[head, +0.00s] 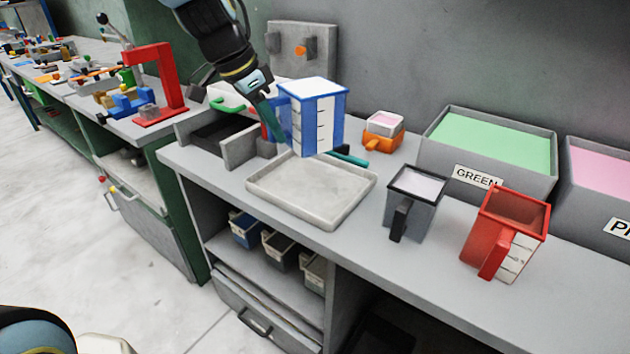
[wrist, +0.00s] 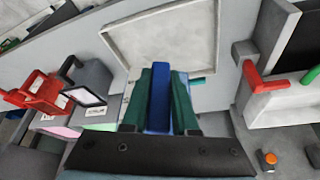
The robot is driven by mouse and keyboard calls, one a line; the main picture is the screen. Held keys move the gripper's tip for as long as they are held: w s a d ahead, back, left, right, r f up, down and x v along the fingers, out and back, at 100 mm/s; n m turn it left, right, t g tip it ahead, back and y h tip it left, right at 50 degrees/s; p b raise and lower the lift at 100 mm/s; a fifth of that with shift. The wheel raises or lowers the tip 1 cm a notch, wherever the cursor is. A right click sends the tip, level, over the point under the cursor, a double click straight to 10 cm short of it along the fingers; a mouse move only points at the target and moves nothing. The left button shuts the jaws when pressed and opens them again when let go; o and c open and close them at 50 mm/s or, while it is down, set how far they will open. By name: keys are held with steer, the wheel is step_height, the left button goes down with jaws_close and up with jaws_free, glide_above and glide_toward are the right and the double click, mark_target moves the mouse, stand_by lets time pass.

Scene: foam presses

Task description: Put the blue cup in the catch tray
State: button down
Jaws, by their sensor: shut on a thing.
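The blue cup (head: 318,122), square with a white scale panel and a white top surface, is upright in the air above the back part of the shallow pale catch tray (head: 312,192). My gripper (head: 281,124) is shut on the cup's handle, from the left in the head view. In the wrist view the two green fingers (wrist: 160,105) close on the blue handle (wrist: 159,95), and the catch tray (wrist: 160,40) lies beyond them. Most of the cup body is hidden in the wrist view. The tray looks empty.
A grey cup (head: 416,190) and a red cup (head: 511,225) stand right of the tray. A small orange cup (head: 383,132) is behind. A bin labelled GREEN (head: 487,155) and a pink-filled bin (head: 602,170) stand at the back right. A grey walled fixture (head: 239,145) is on the left.

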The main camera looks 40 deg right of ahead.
steer(key=shift+w+d+f+p, duration=0.15)
steer(key=shift+f+p, duration=0.05)
steer(key=shift+f, duration=3)
steer(key=shift+w+d+f+p, duration=0.1)
steer(key=shift+f+p, duration=0.05)
steer(key=shift+f, duration=3)
steer(key=c, duration=0.7)
jaws_free()
steer(key=shift+r, duration=0.1)
steer(key=b+v, duration=0.1)
steer(key=v, duration=1.1)
